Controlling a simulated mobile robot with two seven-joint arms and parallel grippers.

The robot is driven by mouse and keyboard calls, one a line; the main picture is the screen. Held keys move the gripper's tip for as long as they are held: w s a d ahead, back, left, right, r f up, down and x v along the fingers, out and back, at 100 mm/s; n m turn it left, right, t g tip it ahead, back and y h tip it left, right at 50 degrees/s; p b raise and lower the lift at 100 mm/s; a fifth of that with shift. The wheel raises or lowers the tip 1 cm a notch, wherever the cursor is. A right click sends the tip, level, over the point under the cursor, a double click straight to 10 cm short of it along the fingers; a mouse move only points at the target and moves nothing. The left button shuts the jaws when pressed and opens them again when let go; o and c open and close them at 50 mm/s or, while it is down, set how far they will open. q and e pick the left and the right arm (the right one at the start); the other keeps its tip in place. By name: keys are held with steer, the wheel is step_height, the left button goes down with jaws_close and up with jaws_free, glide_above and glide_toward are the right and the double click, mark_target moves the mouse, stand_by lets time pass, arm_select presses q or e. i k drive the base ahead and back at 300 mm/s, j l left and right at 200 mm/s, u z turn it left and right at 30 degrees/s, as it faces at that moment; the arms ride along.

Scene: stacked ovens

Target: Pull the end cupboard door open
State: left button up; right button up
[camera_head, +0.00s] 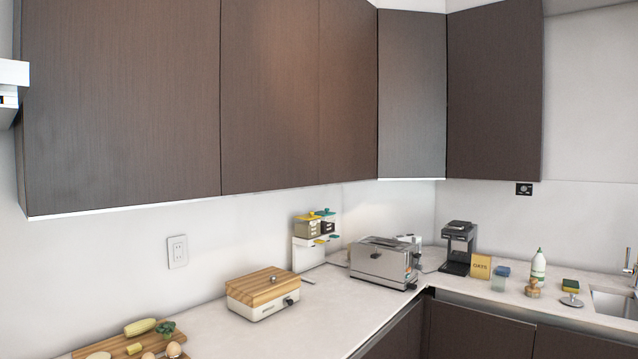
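The end cupboard door (120,105) is the large dark brown wall-cupboard door at the left end of the upper row. It looks shut and flush with its neighbour (270,95), and I see no handle on it. A white part with dark and blue details, likely of my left gripper (10,90), shows at the left picture edge, by the door's left edge. Its fingers cannot be made out, and I cannot tell whether it touches the door. My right gripper is not in view.
Below is a pale worktop (340,315) with a chopping board of food (130,346), a wood-lidded white box (262,292), a toaster (384,262) and a coffee machine (458,248). A sink (612,303) is at right. The space before the upper doors looks clear.

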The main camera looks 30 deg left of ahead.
mark_target(347, 62)
steer(key=i+u, duration=0.2)
steer(key=i, duration=0.55)
steer(key=i+l+u, duration=0.1)
steer(key=i+u, duration=0.15)
steer(key=i, duration=0.5)
